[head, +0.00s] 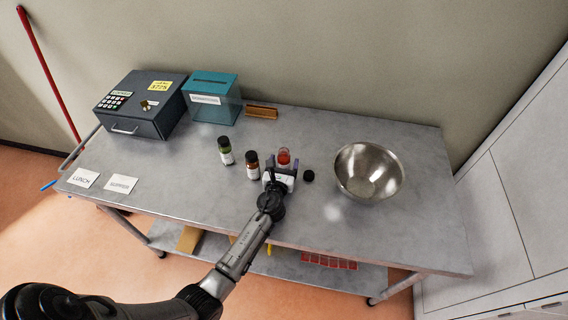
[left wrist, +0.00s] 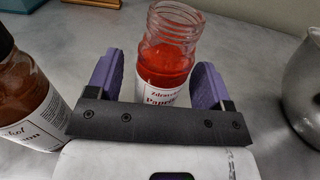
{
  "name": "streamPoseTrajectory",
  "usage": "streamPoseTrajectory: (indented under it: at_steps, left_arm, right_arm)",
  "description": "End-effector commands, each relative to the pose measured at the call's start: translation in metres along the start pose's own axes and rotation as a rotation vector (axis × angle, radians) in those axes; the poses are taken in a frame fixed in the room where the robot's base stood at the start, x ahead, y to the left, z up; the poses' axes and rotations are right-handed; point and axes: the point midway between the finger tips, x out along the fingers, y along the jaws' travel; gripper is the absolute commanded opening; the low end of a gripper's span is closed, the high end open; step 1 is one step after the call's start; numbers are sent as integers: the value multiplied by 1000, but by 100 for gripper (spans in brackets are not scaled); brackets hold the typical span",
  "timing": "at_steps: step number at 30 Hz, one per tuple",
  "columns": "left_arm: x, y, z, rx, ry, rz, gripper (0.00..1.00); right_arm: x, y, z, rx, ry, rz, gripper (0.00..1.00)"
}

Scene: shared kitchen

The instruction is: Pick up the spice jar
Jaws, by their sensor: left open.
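An open glass jar of red spice (head: 284,157) stands upright on the metal table (head: 420,215). In the left wrist view the jar (left wrist: 167,60) has a white label reading "Paprika" and no lid. My left gripper (head: 282,168) is open, with its purple fingers on either side of the jar; whether they touch it I cannot tell. The fingers also show in the left wrist view (left wrist: 155,82). A brown-red spice jar with a black cap (head: 252,165) stands just left of the gripper. A green spice jar with a black cap (head: 225,150) stands further left. My right gripper is not in view.
A small black lid (head: 309,175) lies right of the gripper. A metal bowl (head: 368,172) stands further right. A dark cash box (head: 140,104), a teal box (head: 212,97) and a wooden block (head: 261,112) are at the back. Two white cards (head: 121,184) lie at the left; the front middle-left is clear.

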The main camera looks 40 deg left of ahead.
Motion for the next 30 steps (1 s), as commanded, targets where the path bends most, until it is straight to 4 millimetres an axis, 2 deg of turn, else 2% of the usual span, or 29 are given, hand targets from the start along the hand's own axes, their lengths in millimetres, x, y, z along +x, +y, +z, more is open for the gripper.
streamPoseTrajectory:
  at_steps: [10, 27, 30]
  left_arm:
    - [5, 0, 0, 0, 1, 0, 74]
    - [5, 0, 0, 0, 1, 0, 19]
    - [5, 0, 0, 0, 0, 0, 17]
  right_arm:
    - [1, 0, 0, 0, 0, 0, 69]
    - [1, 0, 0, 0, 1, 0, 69]
    - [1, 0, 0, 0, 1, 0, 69]
